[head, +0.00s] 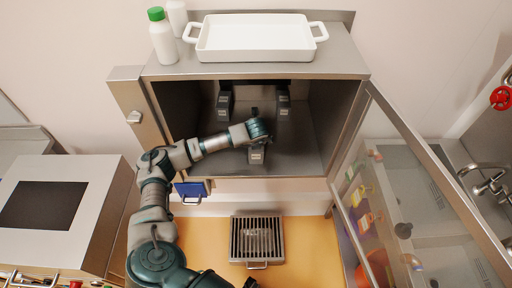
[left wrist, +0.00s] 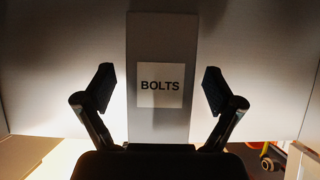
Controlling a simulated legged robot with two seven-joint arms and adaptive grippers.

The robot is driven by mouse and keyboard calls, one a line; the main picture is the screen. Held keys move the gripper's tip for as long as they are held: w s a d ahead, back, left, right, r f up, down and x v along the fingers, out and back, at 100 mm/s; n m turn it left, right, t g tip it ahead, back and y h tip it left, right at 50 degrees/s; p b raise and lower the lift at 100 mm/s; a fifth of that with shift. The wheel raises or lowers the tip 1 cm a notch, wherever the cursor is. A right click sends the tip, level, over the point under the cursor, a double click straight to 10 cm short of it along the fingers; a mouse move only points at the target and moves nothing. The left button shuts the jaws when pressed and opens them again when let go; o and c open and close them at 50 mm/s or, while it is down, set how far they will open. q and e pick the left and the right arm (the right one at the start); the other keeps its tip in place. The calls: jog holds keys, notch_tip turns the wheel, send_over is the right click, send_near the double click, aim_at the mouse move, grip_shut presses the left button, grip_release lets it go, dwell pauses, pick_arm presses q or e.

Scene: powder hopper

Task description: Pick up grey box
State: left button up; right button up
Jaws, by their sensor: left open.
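A narrow grey box with a white label reading BOLTS (left wrist: 160,112) stands between the two fingers of my left gripper (left wrist: 160,90) in the left wrist view. The fingers are open, with a gap on each side of the box. In the head view my left arm reaches into the open steel cabinet, and its wrist and gripper (head: 257,130) are near a small grey box (head: 257,157) in the middle. Two similar grey boxes stand farther back, at left (head: 225,104) and right (head: 283,104). My right gripper is not in view.
The cabinet's glass door (head: 420,190) stands open at the right. A white tray (head: 255,40) and a green-capped bottle (head: 162,38) stand on the cabinet top. A metal grate (head: 257,240) lies below on the orange surface, and a blue handled object (head: 190,191) is under the cabinet's left edge.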

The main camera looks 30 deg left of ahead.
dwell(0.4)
pick_arm(q)
jog(key=c, duration=1.5)
jog(key=shift+o, duration=0.2)
